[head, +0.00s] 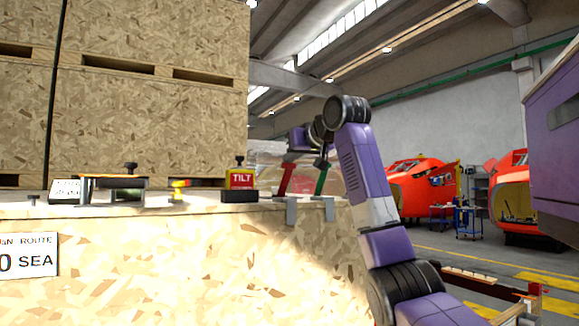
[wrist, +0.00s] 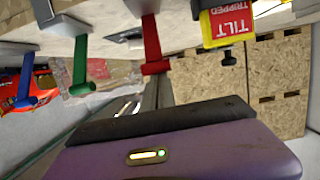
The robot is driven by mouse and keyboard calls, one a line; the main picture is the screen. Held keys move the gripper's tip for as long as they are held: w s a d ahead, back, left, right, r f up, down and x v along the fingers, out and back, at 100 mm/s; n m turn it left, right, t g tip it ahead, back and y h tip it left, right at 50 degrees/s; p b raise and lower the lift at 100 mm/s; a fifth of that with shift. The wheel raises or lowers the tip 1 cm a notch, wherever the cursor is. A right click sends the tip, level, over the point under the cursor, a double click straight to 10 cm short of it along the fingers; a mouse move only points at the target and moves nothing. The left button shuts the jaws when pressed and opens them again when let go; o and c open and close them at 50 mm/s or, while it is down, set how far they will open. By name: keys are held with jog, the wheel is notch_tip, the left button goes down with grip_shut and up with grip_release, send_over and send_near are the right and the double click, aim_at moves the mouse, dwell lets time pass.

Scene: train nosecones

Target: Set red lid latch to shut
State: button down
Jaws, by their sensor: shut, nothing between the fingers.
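The red lid latch (head: 286,179) stands up at the right end of the crate top, leaning slightly, above a grey bracket on the crate edge. In the wrist view the red latch (wrist: 151,45) shows as a red lever with a wider crossbar at its end. My gripper (wrist: 157,88) is shut and empty, its grey fingers close to that crossbar; I cannot tell whether they touch. In the head view my purple gripper body (head: 299,140) is just above the red latch, and its fingertips are not clear there.
A green latch (head: 321,179) stands right of the red one; a blue latch (wrist: 27,80) shows in the wrist view. A yellow-and-red TILT indicator (head: 241,179) sits left of the red latch. A tall wooden crate stack (head: 150,115) rises behind. Free floor lies to the right.

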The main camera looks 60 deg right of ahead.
jog(key=s+f+b, duration=0.1)
jog(key=b, duration=0.1)
jog(key=a+f+t+b, duration=0.1)
jog(key=b, duration=0.2)
jog(key=shift+s+a+f+h, duration=0.1)
jog(key=shift+s+f+h, duration=0.2)
jog(key=shift+s, duration=0.05)
jog(key=t+h+b, duration=0.3)
jog(key=t+b, duration=0.3)
jog(key=b, duration=0.4)
send_near(290, 167)
jog(key=w+d+f, duration=0.1)
jog(key=w, duration=0.2)
jog(key=shift+s+f+b, duration=0.35)
jog(key=shift+f+b, duration=0.15)
jog(key=shift+f, duration=0.25)
jog(key=shift+d+f+h, duration=0.1)
jog(key=shift+f+h, duration=0.05)
jog(key=shift+h, duration=0.15)
